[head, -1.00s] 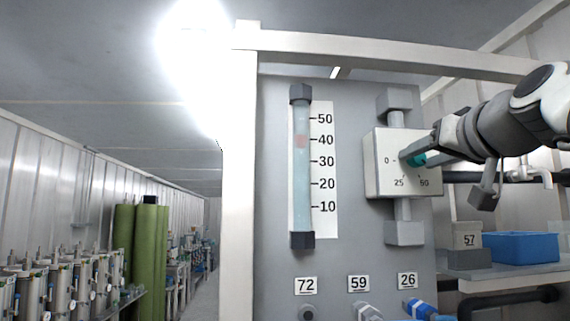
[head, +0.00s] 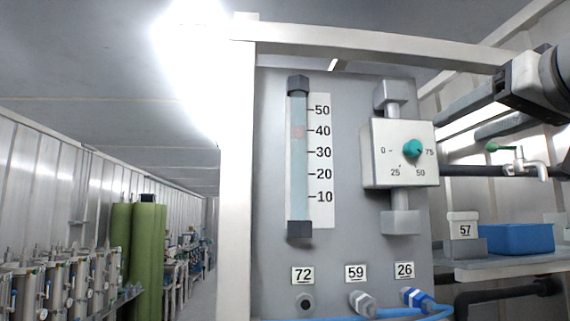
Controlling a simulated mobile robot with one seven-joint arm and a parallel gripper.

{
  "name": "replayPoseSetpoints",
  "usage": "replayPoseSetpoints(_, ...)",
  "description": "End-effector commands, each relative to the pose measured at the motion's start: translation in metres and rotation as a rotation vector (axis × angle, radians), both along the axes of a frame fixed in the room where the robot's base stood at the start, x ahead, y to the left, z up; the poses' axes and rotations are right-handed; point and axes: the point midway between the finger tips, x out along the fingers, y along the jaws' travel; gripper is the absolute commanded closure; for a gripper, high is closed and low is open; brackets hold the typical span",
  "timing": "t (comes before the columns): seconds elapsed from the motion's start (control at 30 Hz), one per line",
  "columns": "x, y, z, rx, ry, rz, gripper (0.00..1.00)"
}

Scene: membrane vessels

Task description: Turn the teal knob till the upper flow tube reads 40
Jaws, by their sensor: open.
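The teal knob (head: 412,148) sits on the white dial box (head: 380,165), whose marks read 0, 25, 50 and 75. Its exact pointing is too small to tell. One upright flow tube (head: 299,180) stands left of the box beside a white scale (head: 320,210) marked 10 to 50. A faint reddish float (head: 298,132) in the tube is about level with the 40 mark. My gripper (head: 458,126) is open and empty, up and to the right of the knob and apart from it. The knob is in full view.
Below are labels 72, 59 and 26 with ports and blue hoses (head: 418,298). At right are a tap with a green handle (head: 507,148), a dark pipe, a grey block labelled 57 and a blue bin (head: 517,239) on a shelf. A white post (head: 237,180) stands left of the panel.

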Motion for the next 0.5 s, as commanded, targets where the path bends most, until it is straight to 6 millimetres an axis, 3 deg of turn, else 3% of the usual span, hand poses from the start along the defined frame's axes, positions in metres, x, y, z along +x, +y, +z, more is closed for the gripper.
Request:
replayPoseSetpoints(0.2,-0.040,-0.001,0.000,-0.001,-0.002,0.000,0.33)
replayPoseSetpoints(0.5,-0.055,-0.002,0.000,0.000,0.000,0.000,0.33)
